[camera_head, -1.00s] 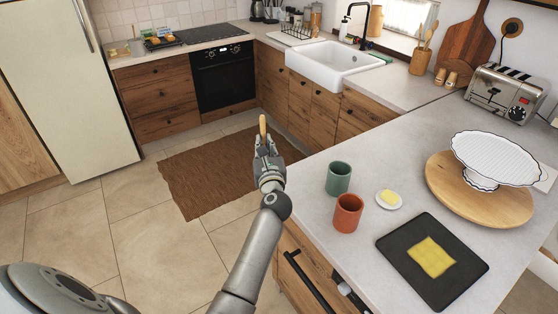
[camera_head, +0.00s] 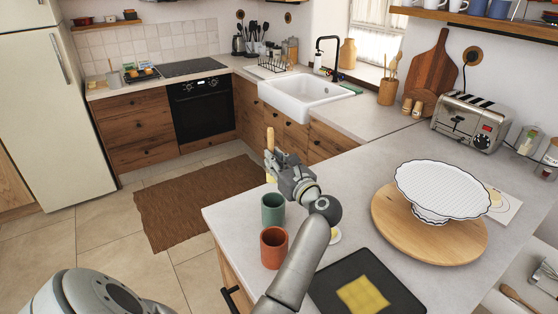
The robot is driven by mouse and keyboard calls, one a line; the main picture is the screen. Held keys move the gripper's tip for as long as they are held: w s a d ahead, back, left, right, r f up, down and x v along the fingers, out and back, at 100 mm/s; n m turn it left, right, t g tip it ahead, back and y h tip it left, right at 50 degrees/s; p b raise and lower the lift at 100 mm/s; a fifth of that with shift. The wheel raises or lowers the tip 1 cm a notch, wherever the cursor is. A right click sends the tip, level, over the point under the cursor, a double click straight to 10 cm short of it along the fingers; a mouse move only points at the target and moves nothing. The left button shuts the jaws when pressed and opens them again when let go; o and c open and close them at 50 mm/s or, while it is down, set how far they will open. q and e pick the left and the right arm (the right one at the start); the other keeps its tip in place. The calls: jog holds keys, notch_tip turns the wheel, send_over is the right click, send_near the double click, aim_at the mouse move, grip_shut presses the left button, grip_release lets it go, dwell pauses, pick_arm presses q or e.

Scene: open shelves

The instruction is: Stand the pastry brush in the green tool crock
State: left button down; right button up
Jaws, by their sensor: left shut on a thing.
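The green tool crock (camera_head: 272,212) stands upright on the grey counter, behind an orange-red cup (camera_head: 274,250). My left gripper (camera_head: 276,166) is shut on the pastry brush (camera_head: 270,139). The brush is about upright, its wooden end pointing up above the fingers. A small pale yellow part shows below the fingers, a little above the crock's rim in the picture. The gripper hides the middle of the brush. The brush appears outside the crock; how far it is in depth from the rim I cannot tell. My right gripper is not in view.
A dark tray (camera_head: 325,287) with a yellow slab lies at the front, partly behind my left arm. A butter dish (camera_head: 335,237) is mostly hidden by that arm. A wooden board (camera_head: 455,249) bears a white scalloped stand (camera_head: 445,186). A toaster (camera_head: 470,121) stands farther back.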

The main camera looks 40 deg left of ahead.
pick_arm(q)
jog(key=f+b, duration=0.5)
jog(key=f, duration=0.1)
jog(key=f+b, duration=0.5)
jog(key=f, duration=0.1)
jog(key=shift+w+d+f, duration=0.15)
jog(key=shift+w+f, duration=0.05)
jog(key=shift+f, duration=0.2)
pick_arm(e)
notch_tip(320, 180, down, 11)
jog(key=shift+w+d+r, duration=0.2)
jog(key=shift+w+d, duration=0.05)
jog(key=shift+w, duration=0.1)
pick_arm(q)
jog(key=c, duration=1.4)
grip_release()
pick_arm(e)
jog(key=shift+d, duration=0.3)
pick_arm(q)
notch_tip(320, 180, up, 10)
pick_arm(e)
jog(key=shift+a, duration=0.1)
